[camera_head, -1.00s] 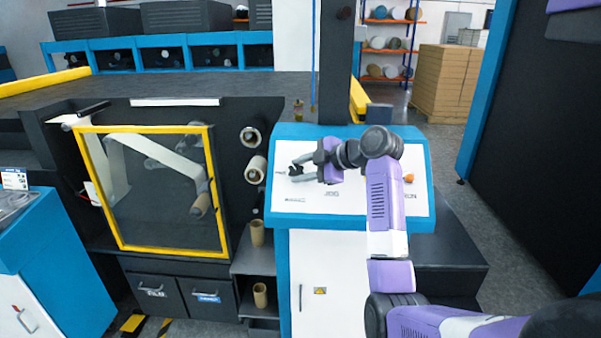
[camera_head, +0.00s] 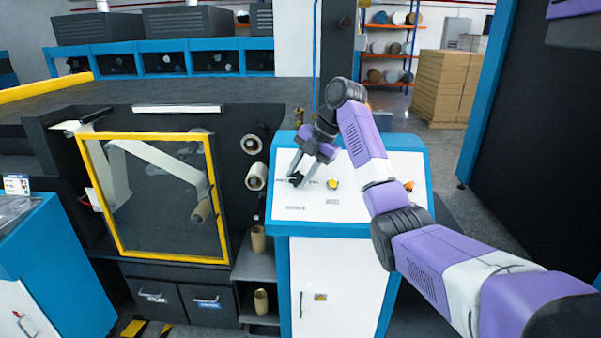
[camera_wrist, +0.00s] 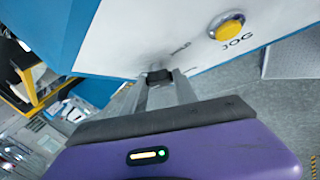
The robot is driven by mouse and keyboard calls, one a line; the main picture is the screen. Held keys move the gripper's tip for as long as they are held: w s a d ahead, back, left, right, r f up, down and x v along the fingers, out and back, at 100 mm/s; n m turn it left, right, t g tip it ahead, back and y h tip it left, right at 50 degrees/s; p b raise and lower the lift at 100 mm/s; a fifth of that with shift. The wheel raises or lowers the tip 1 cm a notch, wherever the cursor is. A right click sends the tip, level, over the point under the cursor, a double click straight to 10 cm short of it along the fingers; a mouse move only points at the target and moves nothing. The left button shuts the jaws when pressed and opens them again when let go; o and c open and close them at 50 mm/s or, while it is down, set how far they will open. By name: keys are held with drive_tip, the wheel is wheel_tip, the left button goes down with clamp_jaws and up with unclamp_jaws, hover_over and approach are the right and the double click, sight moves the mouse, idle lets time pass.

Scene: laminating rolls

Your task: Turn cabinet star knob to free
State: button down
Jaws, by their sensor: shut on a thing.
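The black star knob (camera_head: 296,179) sits at the left of the white sloped panel on the blue-edged cabinet (camera_head: 345,218). My gripper (camera_head: 302,172) comes down on it from above and to the right, with its fingers around the knob. In the wrist view, the two grey fingers of my gripper (camera_wrist: 160,82) reach to the dark knob (camera_wrist: 159,75), which is partly hidden between the fingertips. The fingers are shut on the knob. The knob's exact turn angle and most of its label cannot be made out.
A yellow button (camera_head: 332,184) marked JOG is just right of the knob; it also shows in the wrist view (camera_wrist: 230,29). An orange control (camera_head: 408,186) is farther right. Left stands a yellow-framed window (camera_head: 122,253) with rolls beside it.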

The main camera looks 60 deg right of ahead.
drive_tip(key=shift+n+g+p, duration=0.3)
drive_tip(key=shift+n+g, duration=0.2)
drive_tip(key=shift+f, duration=0.15)
drive_tip(key=c, duration=0.9)
unclamp_jaws()
drive_tip(key=shift+c, duration=0.2)
drive_tip(key=shift+w, duration=0.1)
drive_tip(key=v, duration=0.8)
drive_tip(key=shift+w, duration=0.15)
